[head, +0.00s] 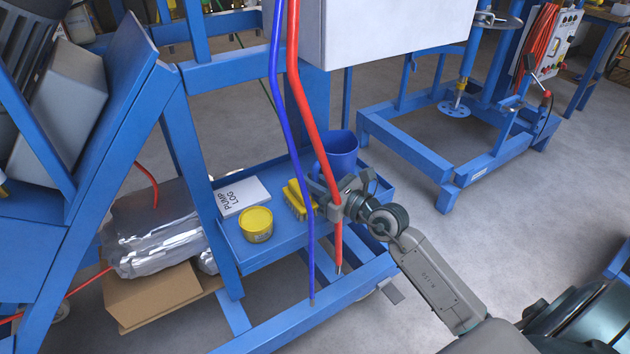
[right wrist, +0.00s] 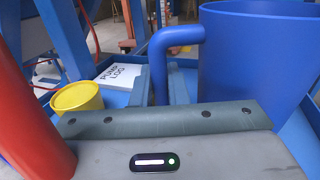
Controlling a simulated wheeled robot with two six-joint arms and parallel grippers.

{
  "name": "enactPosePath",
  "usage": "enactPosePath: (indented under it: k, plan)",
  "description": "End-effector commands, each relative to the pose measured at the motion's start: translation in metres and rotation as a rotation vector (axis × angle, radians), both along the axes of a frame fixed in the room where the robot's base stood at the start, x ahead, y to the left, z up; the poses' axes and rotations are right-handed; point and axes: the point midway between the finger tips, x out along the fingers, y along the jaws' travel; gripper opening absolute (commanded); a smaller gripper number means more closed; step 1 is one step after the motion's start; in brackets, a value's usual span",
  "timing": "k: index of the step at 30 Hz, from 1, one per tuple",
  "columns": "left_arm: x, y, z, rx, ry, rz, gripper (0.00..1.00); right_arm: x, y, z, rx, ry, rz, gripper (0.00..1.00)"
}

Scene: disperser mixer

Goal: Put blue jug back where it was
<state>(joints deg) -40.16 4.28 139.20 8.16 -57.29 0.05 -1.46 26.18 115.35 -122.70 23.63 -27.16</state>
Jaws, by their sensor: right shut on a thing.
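The blue jug (head: 340,152) is upright at the back right of the blue shelf tray (head: 277,239), partly behind the red hose and my gripper. I cannot tell whether its base touches the tray. My right gripper (head: 332,190) is shut on the jug's handle. In the right wrist view the jug (right wrist: 255,50) is at the right, and its handle (right wrist: 160,68) stands between the two fingers (right wrist: 164,84). My left gripper is not in view.
A red hose (head: 308,100) and a blue hose (head: 285,120) hang in front of the tray, close to my gripper. On the tray are a white pump log (head: 239,196), a yellow tub (head: 256,224) and a yellow brush-like item (head: 298,200). Blue frame posts stand at left.

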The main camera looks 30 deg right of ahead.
Motion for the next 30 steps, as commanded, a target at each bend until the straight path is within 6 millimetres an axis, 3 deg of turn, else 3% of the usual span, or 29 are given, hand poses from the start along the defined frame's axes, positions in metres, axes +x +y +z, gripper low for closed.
enactPosePath:
  k: [1,4,17,30]
  plan:
    - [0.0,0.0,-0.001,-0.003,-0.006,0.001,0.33,0.0,0.0,-0.001,0.0,0.0,0.0,0.18]
    - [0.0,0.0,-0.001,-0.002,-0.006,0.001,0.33,0.0,0.0,0.0,0.0,0.0,0.0,0.35]
    - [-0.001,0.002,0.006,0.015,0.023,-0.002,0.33,0.0,0.0,0.009,0.0,0.0,0.001,0.35]
    - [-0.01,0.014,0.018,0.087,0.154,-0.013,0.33,-0.066,-0.028,0.008,-0.005,0.005,0.002,0.35]
